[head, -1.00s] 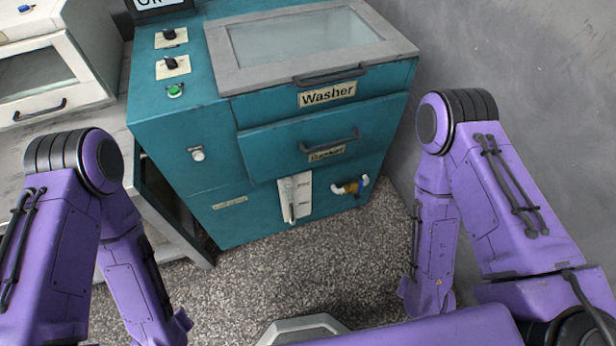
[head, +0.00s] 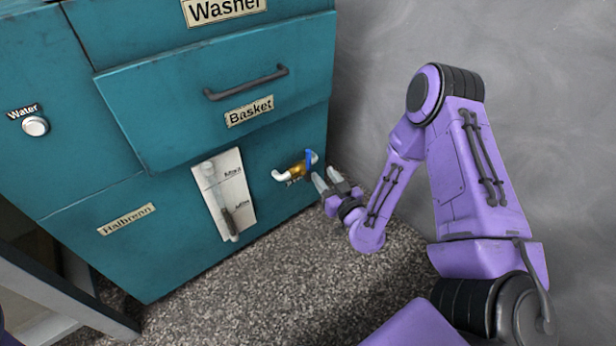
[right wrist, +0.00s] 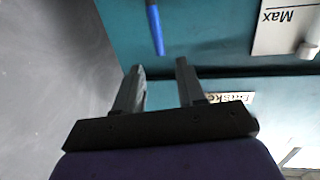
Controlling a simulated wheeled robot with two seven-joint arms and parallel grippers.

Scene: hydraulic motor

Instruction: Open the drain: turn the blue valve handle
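The blue valve handle (head: 308,158) sits on a brass and white drain pipe (head: 291,171) at the lower right of the teal washer front. In the right wrist view the handle (right wrist: 155,27) is a thin blue bar beyond the fingers. My right gripper (head: 326,181) is just right of and below the valve in the head view. Its two fingers (right wrist: 160,84) are spread apart with nothing between them, and the handle lies ahead of them, apart. My left gripper is not in view.
The washer's basket drawer (head: 220,120) has a dark bar handle above the valve. A white level gauge panel (head: 238,187) is left of the pipe. A grey wall (head: 450,45) stands close on the right. Speckled floor (head: 270,275) is clear below.

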